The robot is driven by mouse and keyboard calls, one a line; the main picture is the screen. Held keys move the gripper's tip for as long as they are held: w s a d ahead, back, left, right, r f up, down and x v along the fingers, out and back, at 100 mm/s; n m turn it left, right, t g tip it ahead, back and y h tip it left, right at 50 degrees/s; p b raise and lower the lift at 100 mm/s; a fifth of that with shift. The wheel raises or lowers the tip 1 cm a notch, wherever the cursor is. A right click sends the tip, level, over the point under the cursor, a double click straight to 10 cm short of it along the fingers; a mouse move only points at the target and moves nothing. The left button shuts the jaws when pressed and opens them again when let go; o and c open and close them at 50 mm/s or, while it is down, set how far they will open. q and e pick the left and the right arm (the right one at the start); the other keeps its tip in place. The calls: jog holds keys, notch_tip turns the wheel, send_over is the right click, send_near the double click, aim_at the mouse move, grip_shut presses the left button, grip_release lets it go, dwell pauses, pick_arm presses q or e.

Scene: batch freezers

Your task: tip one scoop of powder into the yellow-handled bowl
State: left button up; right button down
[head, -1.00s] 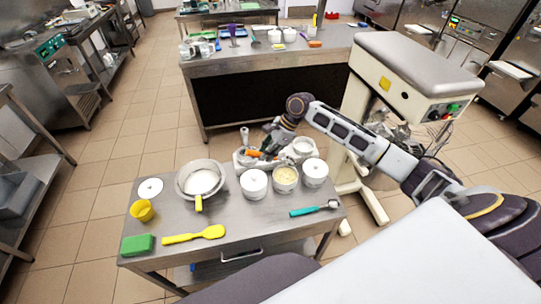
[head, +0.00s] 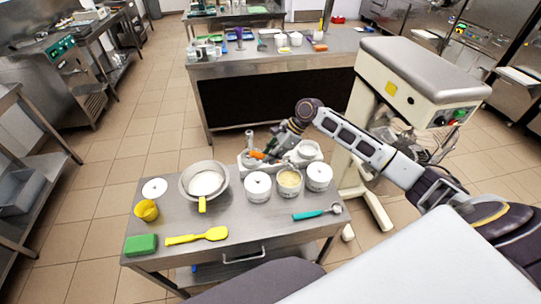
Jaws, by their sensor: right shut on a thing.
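The bowl (head: 186,190) is metal with a yellow handle (head: 202,206) pointing toward me, and it stands at the left back of the steel table. Something white shows inside it. My right gripper (head: 268,151) reaches in from the right and is low over the white tray (head: 247,168) at the table's back edge. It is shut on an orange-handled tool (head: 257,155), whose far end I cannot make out. A white tub (head: 290,190) with pale yellow contents stands in front, between two white-topped tubs (head: 257,193) (head: 319,185). My left gripper is not in view.
A teal-handled scoop (head: 317,213) lies at the front right. A yellow spatula (head: 196,237), a green sponge (head: 141,244), a yellow cup (head: 147,211) and a white disc (head: 155,188) are at the left. A large mixer (head: 415,80) stands behind right. The table's middle front is clear.

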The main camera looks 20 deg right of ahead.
jog(key=shift+f, duration=0.1)
jog(key=shift+f, duration=2.95)
jog(key=shift+w+a+r+g+h, duration=0.1)
jog(key=shift+a+r+g+h, duration=0.3)
jog(key=shift+h, duration=0.8)
jog(key=shift+w+a+r+g+h, duration=0.1)
jog(key=shift+a+r+h, duration=0.45)
jog(key=shift+h, duration=0.65)
jog(key=shift+s+f, duration=0.1)
dwell(0.5)
